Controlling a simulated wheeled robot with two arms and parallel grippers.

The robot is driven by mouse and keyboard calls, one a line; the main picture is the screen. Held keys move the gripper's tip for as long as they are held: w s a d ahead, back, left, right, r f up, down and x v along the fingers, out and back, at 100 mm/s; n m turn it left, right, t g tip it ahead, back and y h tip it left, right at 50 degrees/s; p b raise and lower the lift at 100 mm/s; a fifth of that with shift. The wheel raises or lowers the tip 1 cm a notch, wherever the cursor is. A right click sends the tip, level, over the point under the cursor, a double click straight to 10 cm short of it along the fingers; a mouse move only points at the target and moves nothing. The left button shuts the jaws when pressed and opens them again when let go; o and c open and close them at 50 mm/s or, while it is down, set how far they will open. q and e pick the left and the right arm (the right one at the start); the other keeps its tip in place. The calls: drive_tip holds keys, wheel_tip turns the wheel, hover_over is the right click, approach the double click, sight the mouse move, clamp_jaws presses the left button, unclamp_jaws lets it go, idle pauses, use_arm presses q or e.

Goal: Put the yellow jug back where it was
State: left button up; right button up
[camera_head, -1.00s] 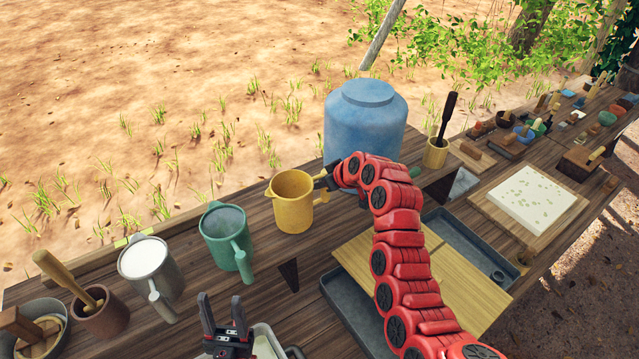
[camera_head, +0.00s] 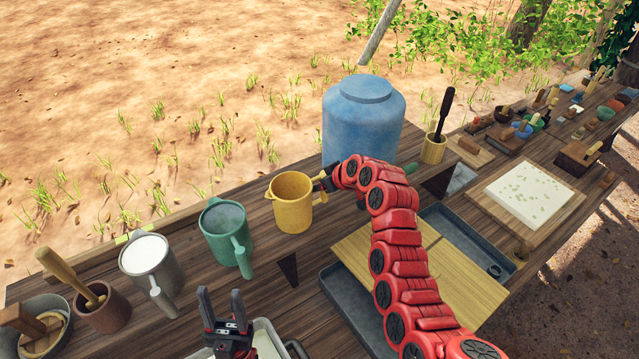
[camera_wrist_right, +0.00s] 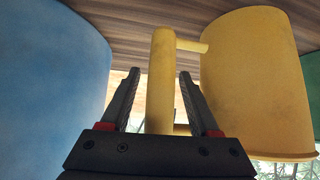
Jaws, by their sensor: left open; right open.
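The yellow jug (camera_head: 292,207) stands upright on the wooden table between the green jug and the blue barrel. Its handle faces right, toward my right gripper (camera_head: 328,180). In the right wrist view the jug (camera_wrist_right: 258,85) is at the right, and its handle (camera_wrist_right: 160,85) lies between the open fingers of my right gripper (camera_wrist_right: 158,100). The fingers stand apart on each side of the handle; contact is not visible. My left gripper (camera_head: 222,308) is open and empty, fingers pointing up, at the lower middle above a pale tray.
The green jug (camera_head: 222,238) and grey jug (camera_head: 150,268) of white liquid stand to the left. The blue barrel (camera_head: 362,122) is close behind the right gripper and also fills the left of the wrist view (camera_wrist_right: 50,80). A wooden board (camera_head: 440,285) lies on a tray to the right.

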drive_tip(key=shift+d+r+b, duration=0.1)
drive_tip(key=shift+r+b, duration=0.1)
drive_tip(key=shift+b, duration=0.1)
drive_tip(key=shift+s+d+r, duration=0.15)
drive_tip(key=shift+s+r, duration=0.05)
drive_tip(key=shift+s, duration=0.05)
drive_tip(key=b+v, duration=0.4)
drive_tip(key=v, duration=0.7)
drive_tip(key=shift+s+d, duration=0.1)
